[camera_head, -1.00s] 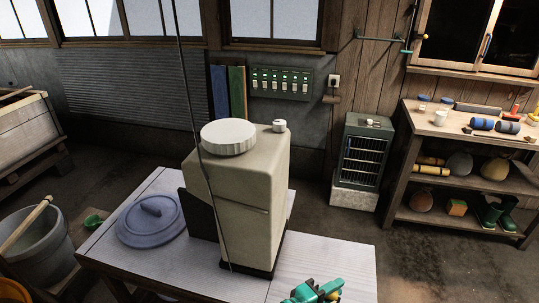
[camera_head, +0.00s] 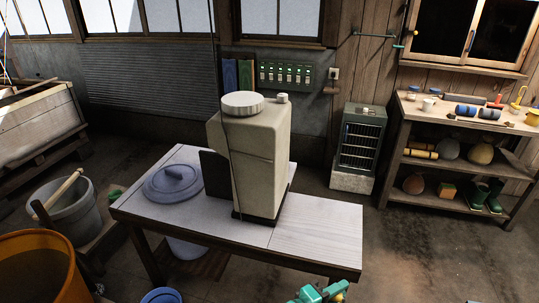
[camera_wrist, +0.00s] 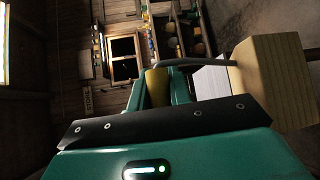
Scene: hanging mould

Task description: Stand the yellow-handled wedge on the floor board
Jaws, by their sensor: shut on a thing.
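My gripper (camera_head: 320,293) shows only as a teal part at the bottom edge of the head view. In the wrist view it is shut on a yellow handle (camera_wrist: 157,86). A grey rod runs right from the handle to a pale wooden block (camera_wrist: 272,82), which I take to be the yellow-handled wedge. The wedge is held off to the right of the jaws and does not show in the head view. I cannot tell which surface is the floor board.
A white-topped table (camera_head: 318,232) bears a beige machine (camera_head: 255,165) and a blue lid (camera_head: 172,183). A grey bucket (camera_head: 72,215) and an orange tub (camera_head: 35,270) stand at left. A workbench (camera_head: 420,165) is at right. The floor right of the table is clear.

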